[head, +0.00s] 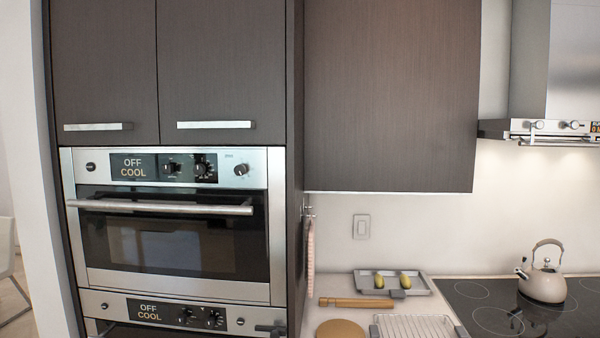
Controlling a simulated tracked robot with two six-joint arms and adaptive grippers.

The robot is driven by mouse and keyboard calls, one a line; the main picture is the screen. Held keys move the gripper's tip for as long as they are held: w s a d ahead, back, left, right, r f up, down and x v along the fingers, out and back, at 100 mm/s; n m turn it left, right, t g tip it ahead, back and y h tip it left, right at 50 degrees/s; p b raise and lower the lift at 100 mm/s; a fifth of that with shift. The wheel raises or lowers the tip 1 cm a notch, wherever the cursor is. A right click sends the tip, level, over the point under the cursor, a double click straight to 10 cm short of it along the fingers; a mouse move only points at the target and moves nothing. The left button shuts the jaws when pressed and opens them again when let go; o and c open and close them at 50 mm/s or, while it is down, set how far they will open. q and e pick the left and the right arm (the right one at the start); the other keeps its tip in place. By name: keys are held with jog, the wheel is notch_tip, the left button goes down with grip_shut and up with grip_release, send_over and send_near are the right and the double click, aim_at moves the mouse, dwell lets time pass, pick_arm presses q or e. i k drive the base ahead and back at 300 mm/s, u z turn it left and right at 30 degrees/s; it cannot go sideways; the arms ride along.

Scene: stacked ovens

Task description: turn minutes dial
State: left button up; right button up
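The upper oven (170,283) is built into a tall dark cabinet, with a steel control panel across its top. Its display (133,167) reads OFF COOL. Right of the display are a small dial (172,168) and a larger dial with marks around it (202,167). A round knob (241,170) is at the panel's right end. The lower oven has a similar display (149,310) and dials (214,319). The lettering by the dials is too small to read, so I cannot tell which is for minutes. Neither gripper is recognisable.
The upper oven's bar handle (160,207) sticks out below its panel. A small dark piece (270,329) shows at the bottom edge; I cannot tell what it is. The counter at right holds a tray (418,283), a rolling pin (357,303) and a wire rack (415,327). A kettle (541,285) stands on the cooktop.

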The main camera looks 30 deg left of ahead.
aim_at(240, 170)
jog(key=z, duration=0.3)
jog(key=i, duration=1)
jog(key=z, duration=1.7)
jog(key=i, duration=0.15)
jog(key=u, duration=3.55)
jog(key=k, duration=0.9)
jog(key=u, duration=0.15)
jog(key=i, duration=0.9)
jog(key=z, duration=0.05)
